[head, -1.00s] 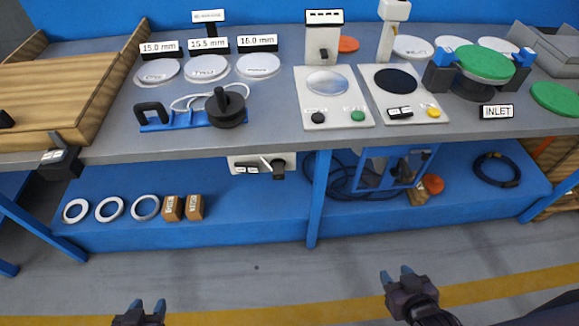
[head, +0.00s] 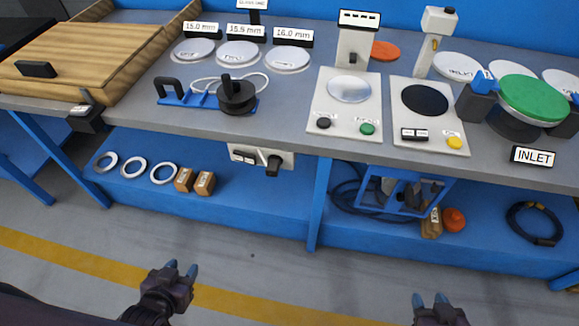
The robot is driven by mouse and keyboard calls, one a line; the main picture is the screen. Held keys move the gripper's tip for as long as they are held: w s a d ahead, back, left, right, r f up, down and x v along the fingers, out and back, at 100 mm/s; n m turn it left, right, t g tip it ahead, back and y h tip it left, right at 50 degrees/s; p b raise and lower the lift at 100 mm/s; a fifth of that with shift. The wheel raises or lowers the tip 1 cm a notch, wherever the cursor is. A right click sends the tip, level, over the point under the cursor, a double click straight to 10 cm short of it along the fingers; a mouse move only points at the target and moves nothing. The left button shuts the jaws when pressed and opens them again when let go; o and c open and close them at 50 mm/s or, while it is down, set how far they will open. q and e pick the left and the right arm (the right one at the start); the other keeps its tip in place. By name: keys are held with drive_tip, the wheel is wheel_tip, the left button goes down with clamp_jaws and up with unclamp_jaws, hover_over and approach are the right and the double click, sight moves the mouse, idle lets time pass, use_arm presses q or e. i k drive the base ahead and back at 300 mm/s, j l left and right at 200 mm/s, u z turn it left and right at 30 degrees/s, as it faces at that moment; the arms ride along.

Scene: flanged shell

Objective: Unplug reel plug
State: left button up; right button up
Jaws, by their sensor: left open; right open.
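A white outlet box (head: 262,156) hangs under the bench's front edge, left of the middle leg. A black plug or knob (head: 273,164) sticks out of its right part; I cannot tell which. A blue-framed cable reel (head: 376,194) stands on the lower shelf right of that leg, with dark cable (head: 347,200) looped around and beside it. The cable's route to the box is hidden. My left gripper (head: 182,267) is open and empty above the floor, well in front of the shelf. My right gripper (head: 429,299) is open and empty at the bottom edge, far from the box.
The bench's middle leg (head: 319,205) stands between box and reel. An orange object (head: 453,219) and a coiled cable (head: 534,222) lie on the lower right shelf. White rings (head: 133,166) and small brown boxes (head: 194,181) are at left. The floor before the bench is clear.

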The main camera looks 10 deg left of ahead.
sight(273, 165)
drive_tip(key=i+l, duration=0.1)
drive_tip(key=l, duration=1.25)
